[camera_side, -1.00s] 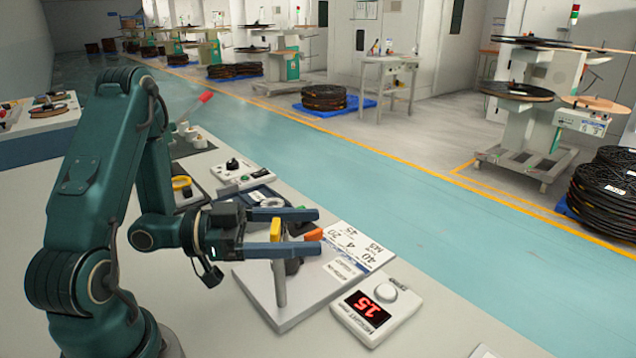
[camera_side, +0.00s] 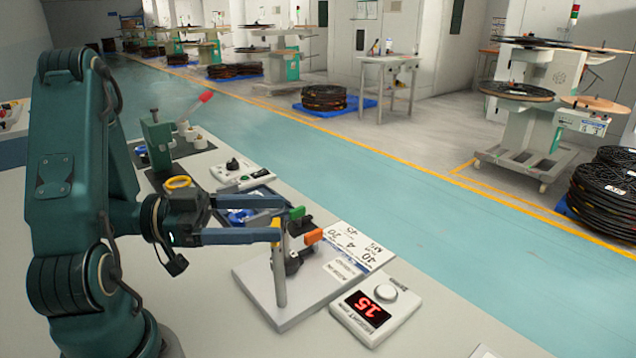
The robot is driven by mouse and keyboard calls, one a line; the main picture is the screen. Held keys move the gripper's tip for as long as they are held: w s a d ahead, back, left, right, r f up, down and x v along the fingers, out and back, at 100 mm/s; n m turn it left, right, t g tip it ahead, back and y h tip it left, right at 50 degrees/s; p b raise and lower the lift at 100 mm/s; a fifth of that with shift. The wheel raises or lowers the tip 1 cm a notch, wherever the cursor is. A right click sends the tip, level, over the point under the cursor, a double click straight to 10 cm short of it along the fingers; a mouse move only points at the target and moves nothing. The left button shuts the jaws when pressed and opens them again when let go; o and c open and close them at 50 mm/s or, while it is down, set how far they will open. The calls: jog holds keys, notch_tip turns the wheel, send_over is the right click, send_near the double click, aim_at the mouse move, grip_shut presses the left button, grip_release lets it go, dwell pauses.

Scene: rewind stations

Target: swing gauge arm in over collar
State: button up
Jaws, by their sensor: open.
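The gauge fixture has a light grey base plate (camera_side: 262,308) with an upright grey post (camera_side: 280,275). A yellow tab (camera_side: 276,223) sits at the post's top. An orange-tipped lever (camera_side: 313,236) and a green block (camera_side: 297,213) are beside it. A dark round part (camera_side: 291,259), perhaps the collar, sits behind the post, partly hidden. I cannot tell for sure which piece is the gauge arm. My gripper (camera_side: 280,224) is open, its two fingers pointing right, with their tips at the yellow tab. I cannot tell whether they touch it.
A yellow ring (camera_side: 177,183), blue ring (camera_side: 238,216) and switch box (camera_side: 240,173) are further back. The bench front is clear.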

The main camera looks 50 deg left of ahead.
jog(key=shift+r, duration=2.3)
